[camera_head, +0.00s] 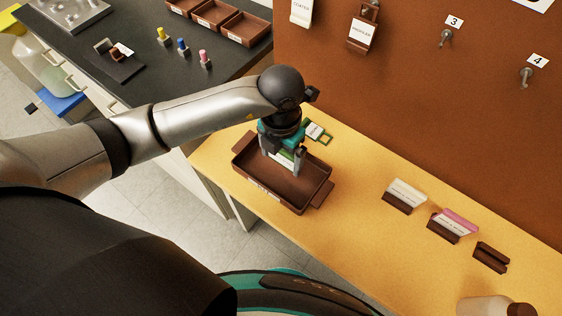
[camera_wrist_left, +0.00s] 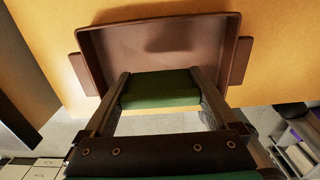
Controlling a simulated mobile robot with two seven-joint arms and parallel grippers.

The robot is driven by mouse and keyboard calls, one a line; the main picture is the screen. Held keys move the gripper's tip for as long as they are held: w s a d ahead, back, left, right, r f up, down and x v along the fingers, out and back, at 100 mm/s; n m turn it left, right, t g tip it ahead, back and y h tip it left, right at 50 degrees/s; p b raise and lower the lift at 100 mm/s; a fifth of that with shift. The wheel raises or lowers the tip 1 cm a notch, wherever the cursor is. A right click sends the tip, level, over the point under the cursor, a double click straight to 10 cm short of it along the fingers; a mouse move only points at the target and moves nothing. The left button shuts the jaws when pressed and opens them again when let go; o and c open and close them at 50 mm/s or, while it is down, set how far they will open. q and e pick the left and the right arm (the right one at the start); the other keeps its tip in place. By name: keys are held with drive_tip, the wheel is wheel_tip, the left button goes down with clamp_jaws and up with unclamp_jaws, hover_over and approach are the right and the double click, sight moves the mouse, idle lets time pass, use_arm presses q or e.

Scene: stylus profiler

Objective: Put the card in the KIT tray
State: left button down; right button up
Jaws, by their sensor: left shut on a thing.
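The brown KIT tray (camera_head: 309,197) sits on the yellow bench, with side handles and a white label strip on its front wall. It fills the top of the left wrist view (camera_wrist_left: 105,48). My left gripper (camera_head: 281,165) points down over the tray and is shut on a card (camera_wrist_left: 160,88). The card looks green in the wrist view and shows a white part (camera_head: 279,158) in the head view. The card is between the fingers, over the tray; I cannot tell whether it touches the tray floor. My right gripper is not in view.
Brown holders carry a white card (camera_head: 407,191) and a pink card (camera_head: 459,220); another holder (camera_head: 491,257) is empty. A green-edged tag (camera_head: 318,132) is just behind the gripper. Tags hang on the brown wall board. A dark counter (camera_head: 130,40) holds trays and small coloured items.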

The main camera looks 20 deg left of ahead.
sight(281, 164)
use_arm(q)
drive_tip(key=shift+f, duration=1.55)
drive_tip(key=shift+f, duration=0.1)
unclamp_jaws()
drive_tip(key=shift+b, duration=0.3)
drive_tip(key=shift+r, duration=0.25)
wheel_tip(281, 164, up, 12)
drive_tip(key=shift+f+p, duration=0.1)
drive_tip(key=shift+p, duration=0.8)
